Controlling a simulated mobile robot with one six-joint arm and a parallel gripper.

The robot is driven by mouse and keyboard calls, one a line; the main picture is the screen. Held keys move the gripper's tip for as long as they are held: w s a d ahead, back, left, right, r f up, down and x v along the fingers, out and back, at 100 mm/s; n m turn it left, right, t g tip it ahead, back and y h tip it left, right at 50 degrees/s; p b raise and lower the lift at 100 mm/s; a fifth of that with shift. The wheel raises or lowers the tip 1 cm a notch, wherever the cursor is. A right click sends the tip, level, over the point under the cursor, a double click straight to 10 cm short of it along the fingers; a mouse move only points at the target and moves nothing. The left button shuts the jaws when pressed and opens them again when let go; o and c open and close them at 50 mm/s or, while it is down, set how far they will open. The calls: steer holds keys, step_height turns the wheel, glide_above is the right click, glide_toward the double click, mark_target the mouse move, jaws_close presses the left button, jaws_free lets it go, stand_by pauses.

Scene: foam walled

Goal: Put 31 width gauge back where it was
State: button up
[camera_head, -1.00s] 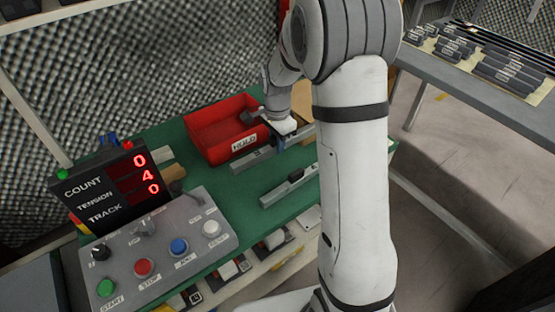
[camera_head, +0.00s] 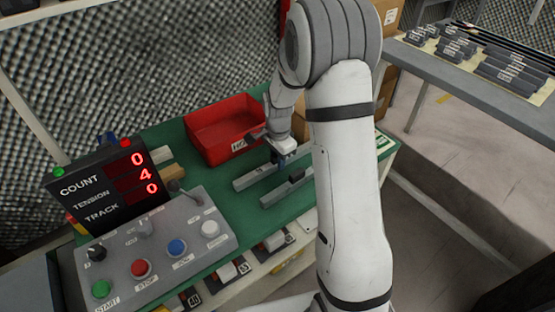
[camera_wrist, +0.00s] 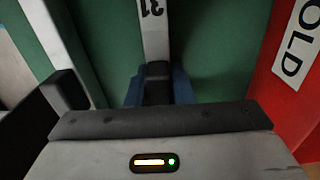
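The 31 width gauge (camera_head: 252,178) is a grey bar with a dark block as its grip. In the wrist view the gauge (camera_wrist: 155,35) runs away from me, with "31" upside down on it. My gripper (camera_head: 283,158) points down over the green bench; in the wrist view its blue fingers (camera_wrist: 157,92) sit on both sides of the dark grip and appear closed on it. Whether the gauge touches the bench is hard to tell. A second grey gauge (camera_head: 288,188) with a dark block lies roughly parallel, nearer the bench front.
A red bin (camera_head: 222,128) labelled HOLD stands behind the gauge. At left are a counter display (camera_head: 105,190) and a button panel (camera_head: 155,245). Under the bench's front edge, a shelf (camera_head: 245,270) holds several numbered pieces. The bench right of the gauges is partly hidden by my arm.

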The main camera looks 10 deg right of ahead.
steer(key=o, duration=0.4)
steer(key=shift+o, duration=0.2)
steer(key=shift+r, duration=0.1)
step_height(320, 180, up, 11)
steer(key=p, duration=0.2)
steer(key=shift+r+p, duration=0.1)
steer(key=shift+p, duration=0.3)
steer(key=s+r+n, duration=0.2)
steer(key=s+n, duration=0.2)
steer(key=s, duration=0.4)
steer(key=s+r+n+t, duration=0.1)
steer(key=s+r+n, duration=0.2)
steer(key=s+n, duration=0.2)
steer(key=s+r+n, duration=0.3)
steer(key=s+n, duration=0.1)
steer(key=s, duration=0.7)
steer(key=shift+s+r+t, duration=0.15)
steer(key=shift+s+t, duration=0.1)
steer(key=shift+t, duration=0.05)
steer(key=shift+a, duration=0.1)
